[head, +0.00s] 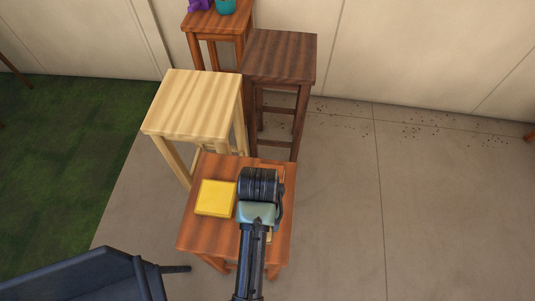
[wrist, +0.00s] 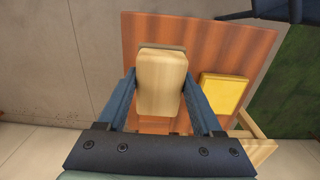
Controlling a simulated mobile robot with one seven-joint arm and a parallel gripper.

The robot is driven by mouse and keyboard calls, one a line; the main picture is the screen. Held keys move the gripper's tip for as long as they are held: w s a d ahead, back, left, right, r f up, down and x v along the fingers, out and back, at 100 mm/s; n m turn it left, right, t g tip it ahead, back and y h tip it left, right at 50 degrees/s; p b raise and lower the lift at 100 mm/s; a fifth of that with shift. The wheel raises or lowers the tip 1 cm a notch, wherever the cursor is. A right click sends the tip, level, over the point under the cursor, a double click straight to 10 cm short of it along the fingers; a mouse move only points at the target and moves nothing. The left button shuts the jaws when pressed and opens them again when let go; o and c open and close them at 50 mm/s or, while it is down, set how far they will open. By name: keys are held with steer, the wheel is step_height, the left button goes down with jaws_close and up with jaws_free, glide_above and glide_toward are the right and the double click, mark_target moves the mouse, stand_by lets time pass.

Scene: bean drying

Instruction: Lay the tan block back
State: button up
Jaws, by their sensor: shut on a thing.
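The tan block (wrist: 160,82) shows in the wrist view as a pale wooden piece with rounded corners. My gripper (wrist: 160,100) is shut on it, one blue finger at each side. The block is over the reddish-brown wooden stool (wrist: 200,38); I cannot tell whether it touches the top. In the head view my gripper (head: 266,232) is above the right part of that stool (head: 197,238), and my arm hides nearly all of the block.
A yellow square block (head: 215,198) lies on the same stool, left of my gripper. A pale wooden stool (head: 195,105), a dark brown stool (head: 281,55) and another reddish stool (head: 217,22) with a purple thing (head: 199,5) and a teal pot (head: 226,6) stand behind.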

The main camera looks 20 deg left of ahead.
step_height(320, 180, down, 5)
steer(key=shift+s+r, duration=0.1)
steer(key=shift+s, duration=0.05)
steer(key=shift+f, duration=2.15)
steer(key=shift+f, duration=0.2)
steer(key=o, duration=1.3)
